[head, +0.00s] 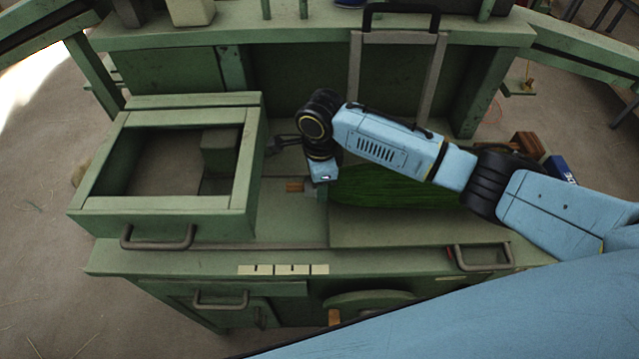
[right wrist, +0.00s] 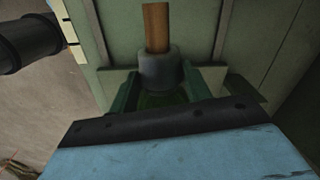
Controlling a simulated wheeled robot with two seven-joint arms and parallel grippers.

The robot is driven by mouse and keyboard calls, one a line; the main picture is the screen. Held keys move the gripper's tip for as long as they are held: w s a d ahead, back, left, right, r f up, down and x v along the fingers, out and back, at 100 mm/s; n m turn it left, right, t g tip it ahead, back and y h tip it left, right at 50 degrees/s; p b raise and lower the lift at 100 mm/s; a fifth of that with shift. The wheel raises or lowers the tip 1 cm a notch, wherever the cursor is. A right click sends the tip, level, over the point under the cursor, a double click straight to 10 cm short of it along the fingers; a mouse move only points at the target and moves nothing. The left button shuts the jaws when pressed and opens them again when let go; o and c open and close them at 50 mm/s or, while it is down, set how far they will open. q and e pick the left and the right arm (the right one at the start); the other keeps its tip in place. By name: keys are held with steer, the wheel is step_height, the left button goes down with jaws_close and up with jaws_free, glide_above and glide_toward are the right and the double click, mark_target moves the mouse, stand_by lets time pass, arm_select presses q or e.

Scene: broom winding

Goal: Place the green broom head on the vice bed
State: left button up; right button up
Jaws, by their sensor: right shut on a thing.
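The green broom head (head: 380,188) lies low over the green workbench, partly hidden under my right forearm. Its bristles point right, and its short wooden stub (head: 294,186) points left. My right gripper (head: 322,182) is at the stub end, its fingertips mostly hidden by the wrist. In the right wrist view, the gripper (right wrist: 160,92) is shut around the broom head, with a green finger on each side of its dark collar (right wrist: 160,70). The flat bed (head: 420,230) of the bench is directly below the bristles; I cannot tell whether they touch. My left gripper is out of view.
A raised open green box frame (head: 160,225) stands left of the broom head. A metal handle frame (head: 398,40) rises behind. Brown blocks (head: 527,145) and a blue box (head: 559,169) sit at right.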

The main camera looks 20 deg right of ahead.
steer(key=shift+f, duration=0.8)
steer(key=o, duration=1.2)
steer(key=shift+r, duration=0.1)
step_height(320, 180, up, 12)
steer(key=shift+d+f, duration=0.1)
steer(key=shift+d, duration=0.05)
